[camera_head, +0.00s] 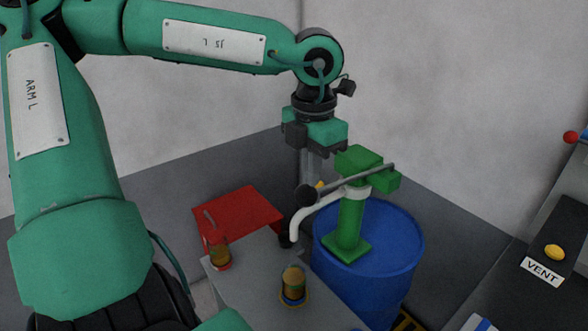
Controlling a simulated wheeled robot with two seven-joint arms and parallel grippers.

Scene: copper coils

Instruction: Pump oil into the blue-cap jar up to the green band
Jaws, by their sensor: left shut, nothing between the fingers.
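A green hand pump (350,222) stands on a blue drum (385,260). Its grey lever (355,178) slopes down left to a black knob (306,195). Its pale spout (312,211) bends down at the left. A jar with amber contents and blue at its base (293,283) stands on the grey stand, in front of the spout end and apart from it. I cannot make out a green band on it. My left gripper (317,180) points down, shut and empty, close behind the knob end of the lever; contact cannot be told. My right gripper is not in view.
Another amber jar with red at its base (219,253) stands at the left of the grey stand (250,285). A small black object (286,238) is beside the spout end. A panel with a yellow button (554,252) is at right.

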